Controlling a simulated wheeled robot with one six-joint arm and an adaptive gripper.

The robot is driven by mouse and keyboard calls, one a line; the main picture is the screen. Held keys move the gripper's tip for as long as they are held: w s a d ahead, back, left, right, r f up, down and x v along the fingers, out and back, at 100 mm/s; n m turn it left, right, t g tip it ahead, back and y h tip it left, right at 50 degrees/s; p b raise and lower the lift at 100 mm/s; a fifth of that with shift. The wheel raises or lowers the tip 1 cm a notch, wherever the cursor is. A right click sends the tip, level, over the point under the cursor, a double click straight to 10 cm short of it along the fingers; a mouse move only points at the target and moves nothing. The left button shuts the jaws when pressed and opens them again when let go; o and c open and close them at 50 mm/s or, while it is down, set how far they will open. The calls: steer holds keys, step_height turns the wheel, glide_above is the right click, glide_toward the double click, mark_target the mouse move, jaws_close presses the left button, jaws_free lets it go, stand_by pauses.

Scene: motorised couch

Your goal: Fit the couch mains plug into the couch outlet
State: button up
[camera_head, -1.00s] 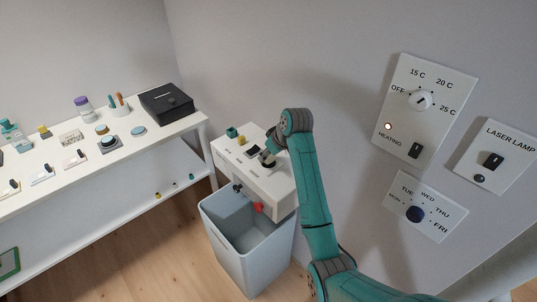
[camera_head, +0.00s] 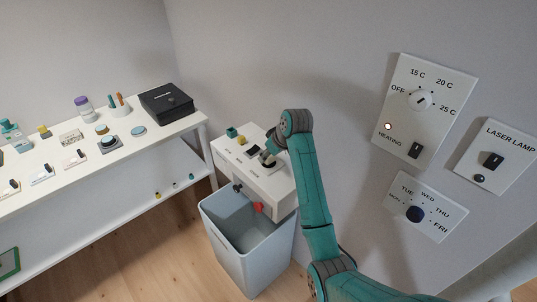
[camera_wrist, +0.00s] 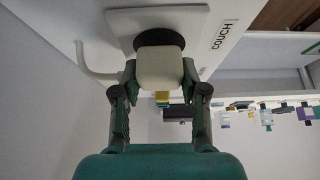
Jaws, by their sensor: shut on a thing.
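My gripper (camera_wrist: 160,76) is shut on the pale couch mains plug (camera_wrist: 161,62), with one finger on each side of it. The plug lies in front of the dark round couch outlet (camera_wrist: 148,42), which sits on a light plate (camera_wrist: 185,17) next to the word COUCH. The plug hides most of the outlet, so I cannot tell how far in it is. A white cord (camera_wrist: 95,73) shows at the left. In the head view my gripper (camera_head: 267,159) is at the top of the white unit (camera_head: 270,187) and hides the plug.
A grey open bin (camera_head: 250,270) stands below the unit, under a red knob (camera_head: 258,208) and a dark knob on its front. A white table (camera_head: 120,160) with small items and a black box (camera_head: 167,102) is at the left. Wall panels (camera_head: 425,110) are at the right.

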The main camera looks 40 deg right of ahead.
steer(key=shift+f, duration=0.45)
steer(key=o, duration=1.1)
steer(key=shift+o, duration=0.2)
steer(key=v, duration=1.2)
